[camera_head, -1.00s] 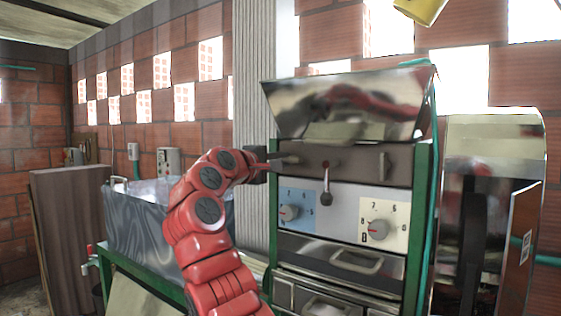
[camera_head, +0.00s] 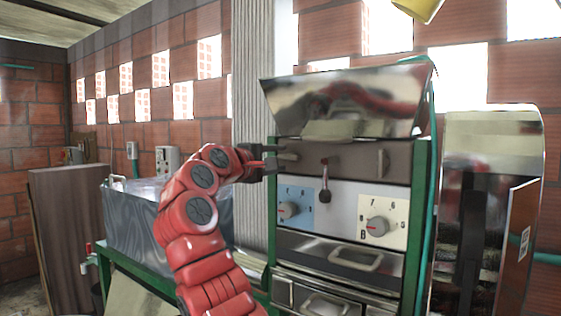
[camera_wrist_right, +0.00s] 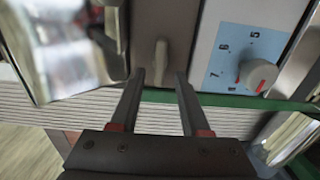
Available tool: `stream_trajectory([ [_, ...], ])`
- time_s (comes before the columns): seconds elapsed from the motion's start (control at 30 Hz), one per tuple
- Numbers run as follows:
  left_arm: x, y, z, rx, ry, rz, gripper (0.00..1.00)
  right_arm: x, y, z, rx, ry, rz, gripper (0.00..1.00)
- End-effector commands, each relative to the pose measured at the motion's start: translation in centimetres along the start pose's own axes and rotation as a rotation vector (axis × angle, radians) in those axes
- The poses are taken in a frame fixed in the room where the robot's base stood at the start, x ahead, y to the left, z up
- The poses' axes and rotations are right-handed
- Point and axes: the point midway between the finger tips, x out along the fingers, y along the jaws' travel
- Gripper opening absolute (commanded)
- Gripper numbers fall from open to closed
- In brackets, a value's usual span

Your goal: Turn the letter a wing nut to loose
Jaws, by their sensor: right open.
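A pale upright wing nut (camera_wrist_right: 160,58) sits on the brown metal panel in the right wrist view, its lower end between my fingertips with a gap on both sides. No letter is readable on it. My right gripper (camera_wrist_right: 160,76) is open and empty; in the head view it (camera_head: 288,153) reaches the panel's left end from the left. There the wing nut is hard to tell apart from the fingertips. A similar wing nut (camera_head: 383,164) stands upright at the panel's right end. My left gripper is not in view.
A black-knobbed lever (camera_head: 325,180) hangs mid-panel, right of my gripper. Below are a blue dial (camera_head: 289,210) and a cream dial (camera_head: 378,226). A shiny hopper (camera_head: 345,108) tops the machine. A metal tank (camera_head: 140,222) stands left, behind my arm.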

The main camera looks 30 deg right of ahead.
Motion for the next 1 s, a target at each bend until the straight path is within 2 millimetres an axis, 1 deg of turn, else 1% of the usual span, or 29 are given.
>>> stream_trajectory([
  [0.03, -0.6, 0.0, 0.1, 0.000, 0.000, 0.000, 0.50, -1.0, -0.3, -0.1, 0.001, 0.004, 0.000, 0.46],
  [0.17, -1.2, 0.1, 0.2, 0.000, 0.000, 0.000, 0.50, -4.3, -0.3, -0.2, 0.002, 0.007, 0.002, 0.46],
  [0.2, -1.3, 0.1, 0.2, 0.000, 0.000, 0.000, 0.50, -5.5, -0.3, -0.2, 0.003, 0.008, 0.000, 0.46],
  [0.4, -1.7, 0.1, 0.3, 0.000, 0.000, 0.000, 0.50, -10.8, -0.2, -0.1, 0.002, 0.007, -0.001, 0.46],
  [0.53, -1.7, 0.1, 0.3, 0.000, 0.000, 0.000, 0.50, -13.3, -0.1, -0.1, 0.000, 0.006, 0.000, 0.46],
  [0.6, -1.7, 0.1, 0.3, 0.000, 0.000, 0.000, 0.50, -14.3, -0.1, -0.1, -0.001, 0.004, 0.000, 0.46],
  [0.7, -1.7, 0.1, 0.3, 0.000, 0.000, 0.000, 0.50, -15.3, -0.1, 0.0, 0.000, 0.003, -0.001, 0.46],
  [0.8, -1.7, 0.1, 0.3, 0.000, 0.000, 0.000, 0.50, -15.7, -0.1, 0.1, 0.000, 0.002, -0.002, 0.46],
  [1.0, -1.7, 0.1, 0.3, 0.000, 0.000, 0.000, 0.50, -15.8, -0.1, 0.1, 0.000, 0.001, -0.002, 0.46],
])
